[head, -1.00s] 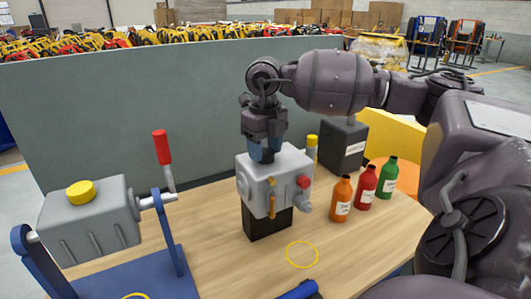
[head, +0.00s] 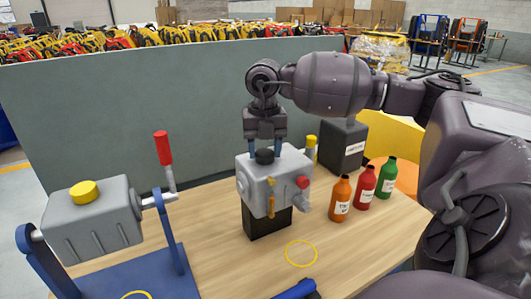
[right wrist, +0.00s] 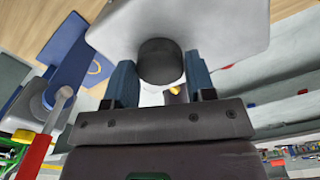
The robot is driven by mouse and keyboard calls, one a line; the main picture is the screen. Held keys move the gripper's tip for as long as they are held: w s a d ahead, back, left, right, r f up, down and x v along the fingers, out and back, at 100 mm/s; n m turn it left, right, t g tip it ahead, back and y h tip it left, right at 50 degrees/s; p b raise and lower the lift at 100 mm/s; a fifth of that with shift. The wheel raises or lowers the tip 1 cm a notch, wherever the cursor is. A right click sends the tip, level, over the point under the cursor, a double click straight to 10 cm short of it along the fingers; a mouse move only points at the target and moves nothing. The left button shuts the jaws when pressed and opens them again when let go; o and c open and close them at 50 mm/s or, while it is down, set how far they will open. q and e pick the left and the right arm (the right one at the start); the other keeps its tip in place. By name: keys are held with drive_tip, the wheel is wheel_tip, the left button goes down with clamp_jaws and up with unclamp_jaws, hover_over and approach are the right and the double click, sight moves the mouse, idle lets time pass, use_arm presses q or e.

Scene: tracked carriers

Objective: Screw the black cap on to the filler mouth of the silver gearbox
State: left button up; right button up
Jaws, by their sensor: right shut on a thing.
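The silver gearbox (head: 262,180) stands on a black block on the wooden table, with a red knob and a yellow lever on its front. The black cap (head: 264,156) is upright on top of the gearbox, and it also shows in the right wrist view (right wrist: 160,62). The filler mouth is hidden under the cap. My right gripper (head: 265,150) points down from above, its blue fingers on either side of the cap and shut on it. I cannot tell how far the cap is threaded. My left gripper is not in view.
Orange (head: 340,198), red (head: 365,187) and green (head: 386,178) bottles stand right of the gearbox, with a black canister (head: 343,145) behind. A grey box with a yellow cap (head: 84,192) sits on a blue stand at left. A yellow ring (head: 300,254) marks bare table in front.

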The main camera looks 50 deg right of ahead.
drive_tip(key=m, duration=0.2)
drive_tip(key=shift+r+m, duration=0.1)
drive_tip(key=shift+m, duration=0.2)
drive_tip(key=o, duration=0.9)
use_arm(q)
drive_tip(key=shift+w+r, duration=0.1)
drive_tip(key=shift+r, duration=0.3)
use_arm(e)
drive_tip(key=shift+o, duration=0.2)
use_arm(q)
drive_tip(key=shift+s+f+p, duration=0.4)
use_arm(e)
wheel_tip(320, 180, up, 11)
drive_tip(key=shift+f, duration=0.2)
